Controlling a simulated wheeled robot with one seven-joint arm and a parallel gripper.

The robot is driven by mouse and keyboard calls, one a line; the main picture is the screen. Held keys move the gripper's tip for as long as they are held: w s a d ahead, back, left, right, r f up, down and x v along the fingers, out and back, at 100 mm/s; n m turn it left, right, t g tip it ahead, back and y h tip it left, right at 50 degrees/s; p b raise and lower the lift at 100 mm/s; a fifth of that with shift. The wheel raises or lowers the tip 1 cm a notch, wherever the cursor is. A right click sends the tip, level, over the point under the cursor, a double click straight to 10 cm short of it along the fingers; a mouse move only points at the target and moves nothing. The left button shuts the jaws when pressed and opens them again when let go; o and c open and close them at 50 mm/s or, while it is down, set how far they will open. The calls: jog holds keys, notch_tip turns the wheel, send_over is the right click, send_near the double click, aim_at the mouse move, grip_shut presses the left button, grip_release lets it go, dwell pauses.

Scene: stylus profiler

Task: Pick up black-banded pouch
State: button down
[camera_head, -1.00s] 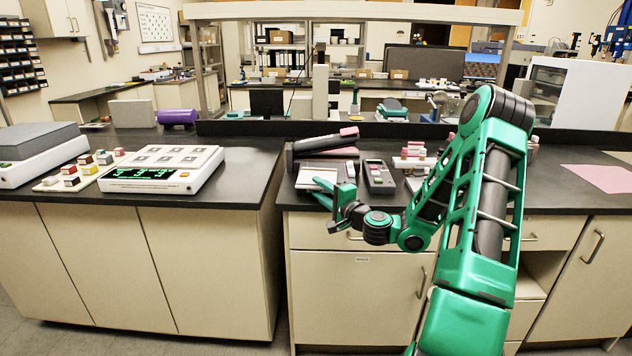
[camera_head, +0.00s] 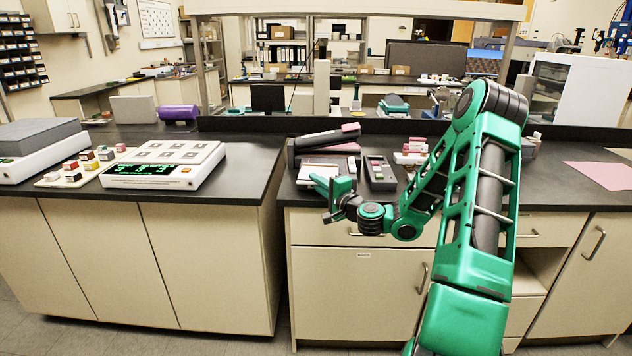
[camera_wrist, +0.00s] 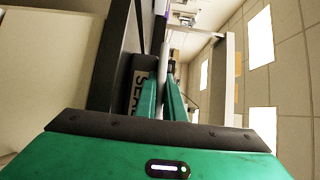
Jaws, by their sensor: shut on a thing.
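My gripper (camera_head: 322,185) is low over the front left edge of the right-hand counter. Its green fingers also show in the wrist view (camera_wrist: 160,98), close together with a thin pale strip (camera_wrist: 159,80) between them. The gripper is shut on this thin thing. I see too little of it to tell a black band or to confirm it as the pouch. A flat white-topped thing (camera_head: 319,170) lies just behind the gripper in the head view, partly hidden by it.
A dark, lettered block (camera_wrist: 138,90) is close to the fingers.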

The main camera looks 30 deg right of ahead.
jog(key=shift+r, duration=0.95)
notch_tip(320, 180, up, 2)
jog(key=shift+r, duration=0.1)
jog(key=s+a+r, duration=0.2)
jog(key=a+r, duration=0.5)
jog(key=a, duration=0.4)
jog(key=shift+s+a, duration=0.2)
jog(key=shift+s, duration=0.1)
jog(key=shift+f, duration=0.1)
